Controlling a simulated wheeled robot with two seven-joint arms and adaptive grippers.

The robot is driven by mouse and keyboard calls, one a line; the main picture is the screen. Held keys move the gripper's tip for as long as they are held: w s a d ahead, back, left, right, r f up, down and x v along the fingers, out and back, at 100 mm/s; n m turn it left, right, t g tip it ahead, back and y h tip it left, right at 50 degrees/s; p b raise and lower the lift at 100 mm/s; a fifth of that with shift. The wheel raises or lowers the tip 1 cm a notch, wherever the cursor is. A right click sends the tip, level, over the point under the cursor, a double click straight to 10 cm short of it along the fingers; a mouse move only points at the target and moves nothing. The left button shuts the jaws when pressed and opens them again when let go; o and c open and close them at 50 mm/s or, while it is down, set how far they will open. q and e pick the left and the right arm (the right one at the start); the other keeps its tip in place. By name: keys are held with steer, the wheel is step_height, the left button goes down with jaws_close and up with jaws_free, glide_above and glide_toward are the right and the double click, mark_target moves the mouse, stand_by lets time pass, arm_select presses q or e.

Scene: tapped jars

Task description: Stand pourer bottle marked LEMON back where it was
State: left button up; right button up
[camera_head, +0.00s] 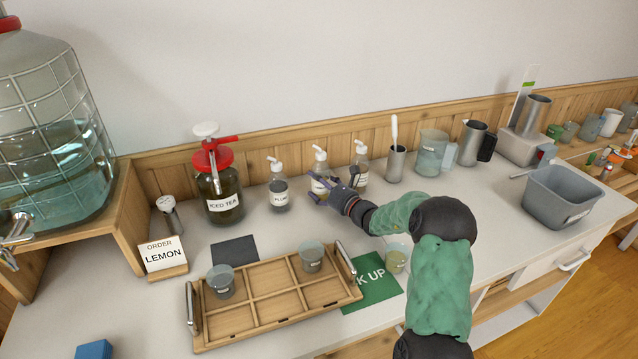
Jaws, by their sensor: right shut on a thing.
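Three clear pourer bottles with white spouts stand in a row near the back wall. The left bottle (279,193) is marked PLUM. My right gripper (322,190) is shut on the middle pourer bottle (320,168), which looks upright at the row; the fingers cover most of its label, so I cannot read LEMON on it. I cannot tell if its base touches the counter. The right bottle (360,160) stands just behind my wrist, its label partly hidden. My left gripper is not in view.
An order card (162,256) reads LEMON. A wooden tray (272,316) holds two cups (221,281), (311,256). A cup (397,258) stands by the green pick-up mat (372,290). An iced tea jar (220,200) stands left of the bottles, metal pitchers (474,142) right.

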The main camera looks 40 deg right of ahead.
steer(key=shift+f, duration=0.3)
stand_by(0.5)
steer(key=o, duration=1.6)
steer(key=shift+o, duration=0.2)
steer(key=shift+f, duration=0.1)
steer(key=shift+s, duration=0.1)
